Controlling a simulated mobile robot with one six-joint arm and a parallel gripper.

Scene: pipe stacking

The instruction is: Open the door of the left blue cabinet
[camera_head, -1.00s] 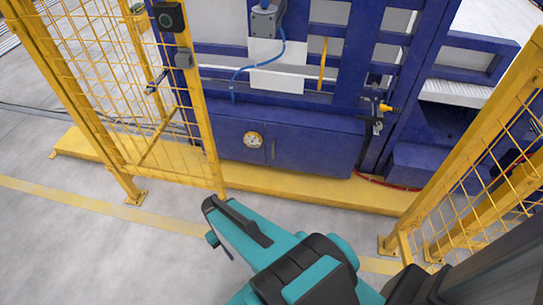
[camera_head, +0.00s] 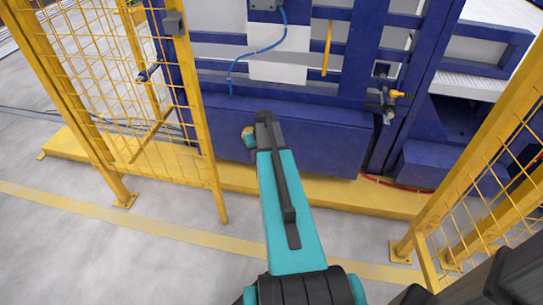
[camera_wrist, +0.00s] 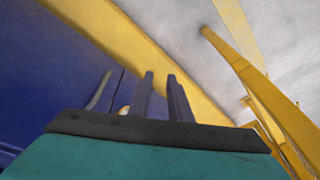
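The low blue cabinet front (camera_head: 325,150) stands straight ahead in the head view, above a yellow base strip. My arm covers the seam and handle there. A round gauge (camera_head: 249,137) shows partly, just left of my gripper's end. In the wrist view, the blue cabinet front (camera_wrist: 50,75) fills the left side. A grey bar handle (camera_wrist: 98,91) stands out near a thin vertical door seam. The gauge (camera_wrist: 124,110) is partly hidden behind a finger. My gripper (camera_wrist: 161,76) is open and empty, right of the handle and apart from it in the picture. The door looks shut.
A yellow mesh fence (camera_head: 135,110) stands left, its post close to the cabinet. Another yellow fence (camera_head: 490,185) stands right. A valve with a yellow handle (camera_head: 392,95) is at the cabinet's right. The grey floor (camera_head: 170,265) at front left is clear.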

